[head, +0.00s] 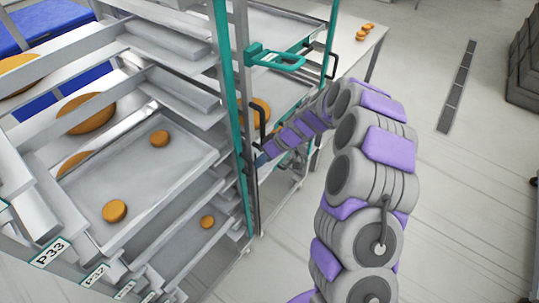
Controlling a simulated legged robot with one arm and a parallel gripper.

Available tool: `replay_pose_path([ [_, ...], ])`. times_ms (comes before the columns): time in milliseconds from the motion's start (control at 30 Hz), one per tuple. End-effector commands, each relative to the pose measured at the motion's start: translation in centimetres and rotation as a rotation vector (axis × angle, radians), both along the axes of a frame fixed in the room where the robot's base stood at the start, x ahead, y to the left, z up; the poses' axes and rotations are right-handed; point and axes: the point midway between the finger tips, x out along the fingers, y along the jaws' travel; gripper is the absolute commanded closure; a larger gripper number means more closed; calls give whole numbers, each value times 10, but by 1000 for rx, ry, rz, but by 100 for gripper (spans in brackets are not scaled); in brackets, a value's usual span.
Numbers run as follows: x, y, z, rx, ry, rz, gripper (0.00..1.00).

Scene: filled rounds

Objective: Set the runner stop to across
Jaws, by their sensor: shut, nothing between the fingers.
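A rack with teal posts (226,75) stands at left and centre. A teal U-shaped handle (275,58) juts out level from it near the top. A black looped lever (262,122) is on the rack's side below it, and another black loop (333,66) is further right. I cannot tell for sure which of these is the runner stop. My gripper (262,159) is at the end of my purple and grey arm, beside the teal post and just below the nearer black lever. It looks shut and empty; its fingertips are small and partly hidden, and contact is unclear.
Trays (137,185) with orange-brown rounds (115,211) fill the rack's levels. Labels such as P33 (50,252) line its lower left edge. A table (368,50) with several small rounds stands behind. Dark stacked crates (523,62) are far right.

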Motion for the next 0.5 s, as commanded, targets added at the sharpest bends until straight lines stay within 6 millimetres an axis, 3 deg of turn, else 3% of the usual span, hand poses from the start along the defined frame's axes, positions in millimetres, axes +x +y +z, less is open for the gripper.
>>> replay_pose_path([
  [500,-6,7,0,-1,1,0,100],
])
